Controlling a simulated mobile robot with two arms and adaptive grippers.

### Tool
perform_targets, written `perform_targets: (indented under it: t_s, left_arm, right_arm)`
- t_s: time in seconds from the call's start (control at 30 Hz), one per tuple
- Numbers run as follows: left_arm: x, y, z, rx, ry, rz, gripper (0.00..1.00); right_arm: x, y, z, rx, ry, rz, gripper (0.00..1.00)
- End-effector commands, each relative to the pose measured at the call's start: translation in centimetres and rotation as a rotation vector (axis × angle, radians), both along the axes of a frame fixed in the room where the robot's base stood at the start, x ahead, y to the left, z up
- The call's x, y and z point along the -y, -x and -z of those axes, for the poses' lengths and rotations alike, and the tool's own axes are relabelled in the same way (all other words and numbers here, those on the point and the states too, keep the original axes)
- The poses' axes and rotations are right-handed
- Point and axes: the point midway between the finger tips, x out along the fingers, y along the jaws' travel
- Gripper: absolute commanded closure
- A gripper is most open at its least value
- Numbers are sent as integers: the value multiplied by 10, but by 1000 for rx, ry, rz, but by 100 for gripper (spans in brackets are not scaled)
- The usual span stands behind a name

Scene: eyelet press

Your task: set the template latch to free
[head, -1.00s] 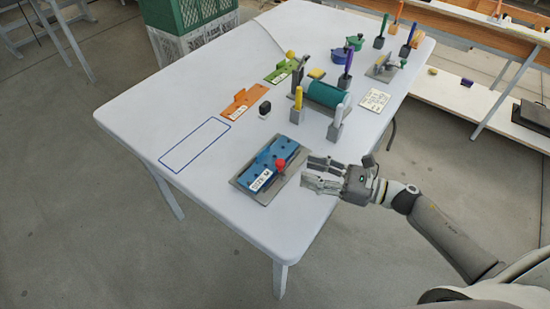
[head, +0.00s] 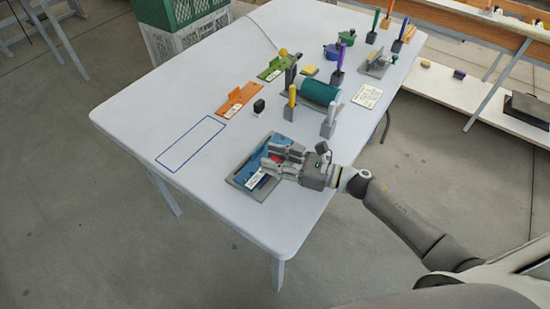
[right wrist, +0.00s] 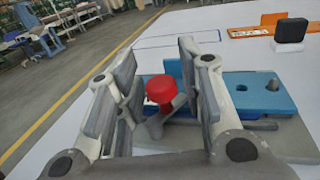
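The blue template (head: 248,158) lies on a grey base plate (head: 238,181) near the table's front edge. The latch's red knob (right wrist: 160,90) stands on a grey lever (right wrist: 158,125) beside the template. In the right wrist view it sits between the two fingers of my right gripper (right wrist: 160,85), which are apart with gaps beside the knob. In the head view my right gripper (head: 273,163) is over the template and hides part of it; a bit of the red knob (head: 274,158) shows between the fingers. My left gripper is out of view.
A blue outlined rectangle (head: 190,144) is bare on the white table. An orange template (head: 239,98) and a black block (head: 259,106) lie behind the base plate. A teal roller (head: 319,92) and upright handles (head: 328,122) stand close behind my right gripper.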

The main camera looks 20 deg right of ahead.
Motion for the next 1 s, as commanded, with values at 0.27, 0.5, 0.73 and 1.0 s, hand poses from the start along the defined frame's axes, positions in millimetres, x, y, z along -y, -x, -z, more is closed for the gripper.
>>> perform_targets:
  t_s: [0.27,0.5,0.73,1.0]
  left_arm:
    - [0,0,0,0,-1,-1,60]
    - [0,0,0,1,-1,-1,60]
    - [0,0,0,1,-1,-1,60]
    - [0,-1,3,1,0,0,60]
  right_arm:
    - [0,0,0,0,0,0,100]
    - [0,0,0,-1,-1,25,100]
    - [2,1,0,-2,-4,133,100]
    - [6,2,1,-2,-5,368,100]
